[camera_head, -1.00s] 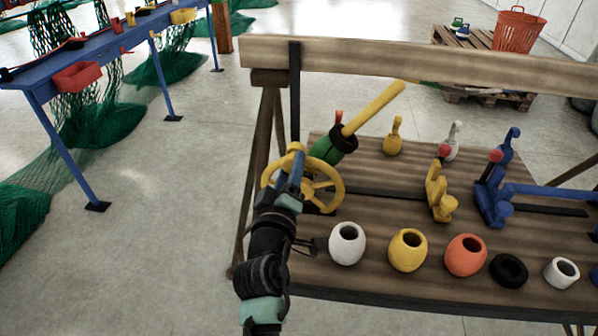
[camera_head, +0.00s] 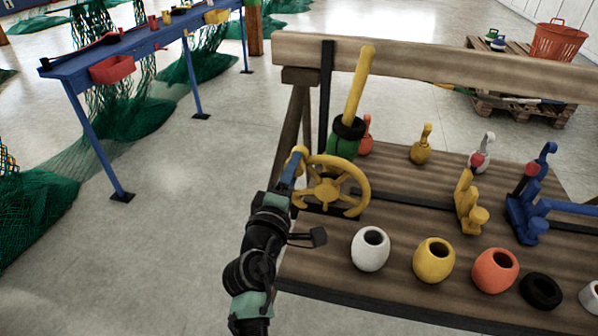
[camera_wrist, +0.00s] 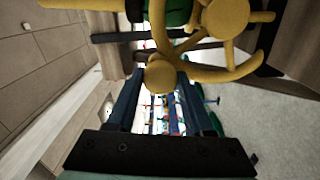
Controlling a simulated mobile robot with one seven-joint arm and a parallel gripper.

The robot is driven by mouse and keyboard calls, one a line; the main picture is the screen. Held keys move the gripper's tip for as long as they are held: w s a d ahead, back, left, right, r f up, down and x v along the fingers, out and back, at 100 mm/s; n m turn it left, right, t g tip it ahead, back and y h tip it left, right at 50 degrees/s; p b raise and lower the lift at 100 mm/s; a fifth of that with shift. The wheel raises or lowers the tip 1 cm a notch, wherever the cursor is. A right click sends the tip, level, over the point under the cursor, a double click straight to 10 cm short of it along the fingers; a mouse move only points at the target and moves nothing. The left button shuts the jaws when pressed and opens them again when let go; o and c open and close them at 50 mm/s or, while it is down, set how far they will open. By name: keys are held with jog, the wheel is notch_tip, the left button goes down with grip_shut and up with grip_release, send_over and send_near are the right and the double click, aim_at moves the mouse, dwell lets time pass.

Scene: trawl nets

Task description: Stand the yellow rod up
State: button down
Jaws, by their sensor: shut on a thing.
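The yellow rod (camera_head: 357,85) rises from a green base (camera_head: 343,143) with a black ring (camera_head: 349,128). It is close to upright and leans slightly right in the head view. A yellow handwheel (camera_head: 334,190) stands in front of the base, with a round knob (camera_wrist: 160,74) on its rim. My gripper (camera_head: 296,166) is shut on that knob at the wheel's upper left; its two dark fingers flank it in the wrist view. The wrist view shows part of the green base (camera_wrist: 150,12), but I cannot make out the rod's top there.
Yellow (camera_head: 468,205) and blue (camera_head: 522,205) levers stand right of the wheel. White (camera_head: 370,250), yellow (camera_head: 434,262) and orange (camera_head: 494,272) hollow floats line the bench front. A wooden beam (camera_head: 450,65) crosses behind. Open floor lies to the left.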

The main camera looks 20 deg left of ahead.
jog(key=shift+a+f+n, duration=0.55)
jog(key=shift+a+n, duration=0.15)
jog(key=shift+a, duration=0.05)
jog(key=shift+s+a+f, duration=0.1)
jog(key=shift+f, duration=0.05)
jog(key=shift+c, duration=1.5)
grip_release()
jog(key=s, duration=1.3)
jog(key=shift+w, duration=0.1)
